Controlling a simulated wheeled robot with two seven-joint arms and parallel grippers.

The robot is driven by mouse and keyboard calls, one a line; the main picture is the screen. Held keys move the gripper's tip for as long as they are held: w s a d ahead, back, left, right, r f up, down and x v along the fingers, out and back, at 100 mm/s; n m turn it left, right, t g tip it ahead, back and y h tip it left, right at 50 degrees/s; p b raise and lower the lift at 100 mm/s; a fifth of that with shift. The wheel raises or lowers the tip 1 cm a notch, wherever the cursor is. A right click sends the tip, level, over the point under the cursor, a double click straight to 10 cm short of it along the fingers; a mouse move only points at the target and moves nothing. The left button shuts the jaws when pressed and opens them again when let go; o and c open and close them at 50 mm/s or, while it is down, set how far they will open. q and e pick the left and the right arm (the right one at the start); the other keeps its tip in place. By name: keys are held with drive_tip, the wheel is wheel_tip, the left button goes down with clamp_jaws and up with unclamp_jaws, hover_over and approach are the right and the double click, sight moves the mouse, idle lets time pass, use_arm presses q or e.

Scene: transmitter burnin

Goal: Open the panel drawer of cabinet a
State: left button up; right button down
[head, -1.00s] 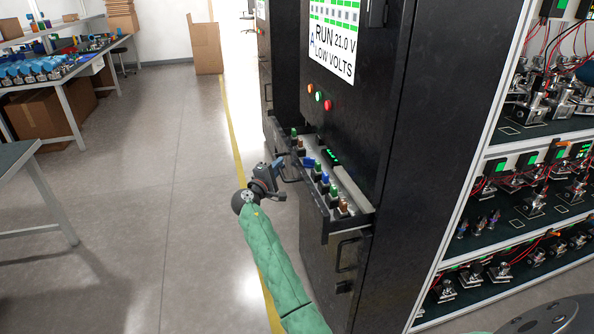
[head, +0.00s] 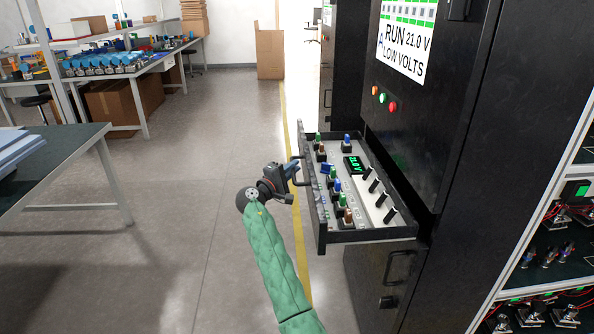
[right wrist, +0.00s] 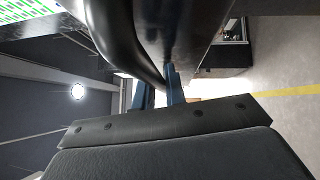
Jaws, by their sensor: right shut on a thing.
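The black cabinet a (head: 415,130) stands at the right in the head view, with a screen (head: 406,42) reading "RUN 21.0 V LOW VOLTS". Its panel drawer (head: 375,237) is pulled well out, showing several coloured knobs, a green "21.0 V" readout (head: 355,165) and a row of black levers. My right gripper (head: 293,172) is at the drawer's front, shut on its handle (head: 297,168). In the right wrist view my blue fingers (right wrist: 160,88) stand at a dark curved bar, the handle. My left gripper is not in view.
A shelf rack (head: 560,240) with devices stands right of the cabinet. A lower handle (head: 397,268) is below the drawer. A table (head: 70,150) is at the left, and a workbench (head: 150,68) stands behind it. The floor left of the drawer is clear.

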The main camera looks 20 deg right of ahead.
drive_tip(key=shift+f, duration=0.1)
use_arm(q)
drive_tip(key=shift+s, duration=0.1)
use_arm(e)
drive_tip(key=c, duration=1.5)
unclamp_jaws()
drive_tip(key=shift+d, duration=0.1)
drive_tip(key=shift+o, duration=0.2)
drive_tip(key=shift+s, duration=0.1)
